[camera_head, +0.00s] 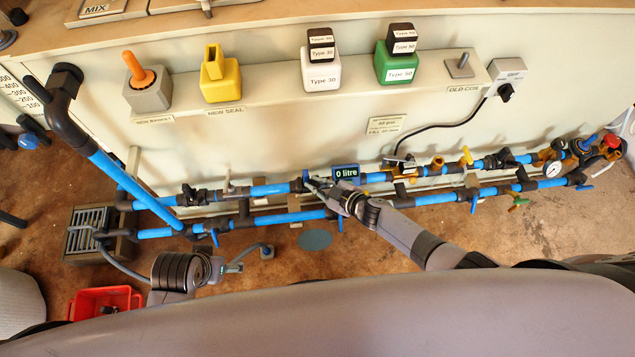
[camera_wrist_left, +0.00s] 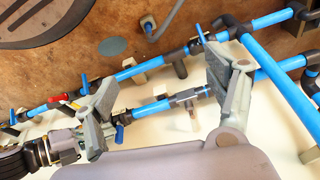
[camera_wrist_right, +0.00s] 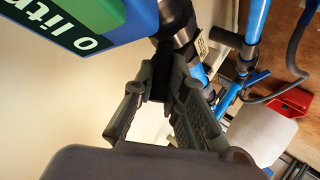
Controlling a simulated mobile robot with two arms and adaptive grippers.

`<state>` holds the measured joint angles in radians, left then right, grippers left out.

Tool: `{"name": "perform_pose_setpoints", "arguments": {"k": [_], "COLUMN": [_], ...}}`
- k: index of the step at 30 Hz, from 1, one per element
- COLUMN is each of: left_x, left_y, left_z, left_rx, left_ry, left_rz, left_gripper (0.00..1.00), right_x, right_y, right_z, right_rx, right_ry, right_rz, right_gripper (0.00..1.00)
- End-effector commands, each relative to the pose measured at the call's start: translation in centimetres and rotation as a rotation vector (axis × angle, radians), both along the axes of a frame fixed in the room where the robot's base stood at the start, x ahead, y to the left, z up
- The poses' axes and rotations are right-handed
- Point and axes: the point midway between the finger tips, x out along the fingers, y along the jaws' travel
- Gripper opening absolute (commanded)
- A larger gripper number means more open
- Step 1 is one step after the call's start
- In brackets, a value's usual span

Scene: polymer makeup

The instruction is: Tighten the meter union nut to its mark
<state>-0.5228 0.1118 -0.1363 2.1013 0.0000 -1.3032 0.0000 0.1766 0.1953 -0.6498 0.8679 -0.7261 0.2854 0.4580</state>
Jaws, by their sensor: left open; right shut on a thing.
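The water meter (camera_head: 345,171) has a dark display reading "0 litre" and sits in the upper blue pipe run. Its green and blue body (camera_wrist_right: 95,20) fills the upper left of the right wrist view. A dark union nut (camera_head: 306,183) is beside the meter on its left. My right gripper (camera_head: 318,186) reaches it from the front right and is shut on it; the fingers (camera_wrist_right: 168,85) hide much of the nut. A mark on the nut cannot be made out. My left gripper (camera_wrist_left: 160,95) is open and empty, with pipes showing beyond its fingers.
A lower blue pipe (camera_head: 290,217) runs close below, with valves along both runs. Several blocks stand on the ledge, including a yellow one (camera_head: 221,80) and a green one (camera_head: 394,66). A red crate (camera_head: 90,301) and a drain grate (camera_head: 85,238) are at lower left.

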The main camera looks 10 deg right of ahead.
Motion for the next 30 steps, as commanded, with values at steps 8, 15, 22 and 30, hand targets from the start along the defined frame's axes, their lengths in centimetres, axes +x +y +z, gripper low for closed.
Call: {"name": "perform_pose_setpoints", "arguments": {"k": [8,15,22,30], "left_x": [-0.02,-0.04,-0.04,-0.04], "left_y": [-0.04,-0.05,-0.06,-0.06], "left_z": [-0.96,-1.04,-1.04,-1.04], "left_rx": [0.0,0.0,0.0,-0.001], "left_ry": [0.005,0.005,0.005,0.005], "left_rz": [-0.001,-0.001,-0.001,-0.001], "left_gripper": [0.78,0.78,0.78,0.78], "right_x": [0.59,0.62,0.59,0.3], "right_y": [-0.22,-0.24,-0.2,-0.08], "right_z": [0.37,0.37,0.37,0.19], "right_rx": [-0.001,0.0,0.0,0.0], "right_ry": [0.001,0.001,0.002,0.006], "right_rz": [-0.004,-0.006,-0.005,-0.002], "right_gripper": [0.0,0.0,0.2,0.33]}}
